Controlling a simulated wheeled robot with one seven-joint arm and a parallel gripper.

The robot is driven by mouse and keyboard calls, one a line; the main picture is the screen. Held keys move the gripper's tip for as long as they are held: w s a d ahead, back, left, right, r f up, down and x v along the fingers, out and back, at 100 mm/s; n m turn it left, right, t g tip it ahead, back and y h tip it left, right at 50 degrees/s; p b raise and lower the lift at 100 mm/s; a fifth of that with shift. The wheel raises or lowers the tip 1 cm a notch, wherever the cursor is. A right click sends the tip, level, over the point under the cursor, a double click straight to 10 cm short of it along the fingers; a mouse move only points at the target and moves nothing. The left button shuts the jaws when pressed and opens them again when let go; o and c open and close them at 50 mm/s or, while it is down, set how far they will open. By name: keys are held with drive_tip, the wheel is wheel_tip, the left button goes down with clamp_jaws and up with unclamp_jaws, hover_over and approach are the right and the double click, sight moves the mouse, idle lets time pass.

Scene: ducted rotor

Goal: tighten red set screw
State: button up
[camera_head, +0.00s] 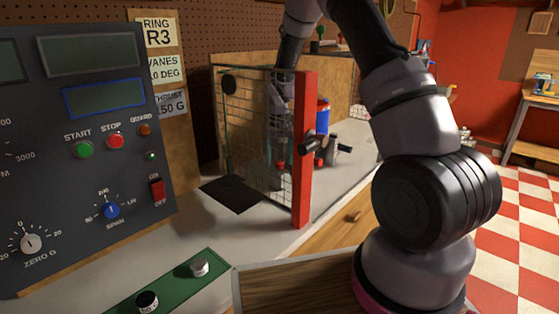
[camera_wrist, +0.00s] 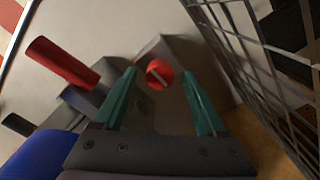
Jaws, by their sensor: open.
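The red set screw (camera_wrist: 159,74) shows in the wrist view as a round red head with a pale slot. It sits on a grey block (camera_wrist: 165,48). My gripper (camera_wrist: 158,84) is open, with one teal finger on each side of the screw head. No contact between fingers and screw is visible. In the head view my arm reaches behind the wire mesh guard (camera_head: 262,140), and the gripper end is partly hidden there. I cannot make out the screw clearly in the head view.
A red cylinder (camera_wrist: 62,62) and a blue part (camera_wrist: 40,155) lie left of the fingers. Wire mesh (camera_wrist: 262,75) stands close on the right. The guard's red post (camera_head: 303,165) is in front. A control panel (camera_head: 85,190) and green tray (camera_head: 170,288) are at left.

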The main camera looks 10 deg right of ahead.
wheel_tip(320, 180, up, 10)
idle(0.3)
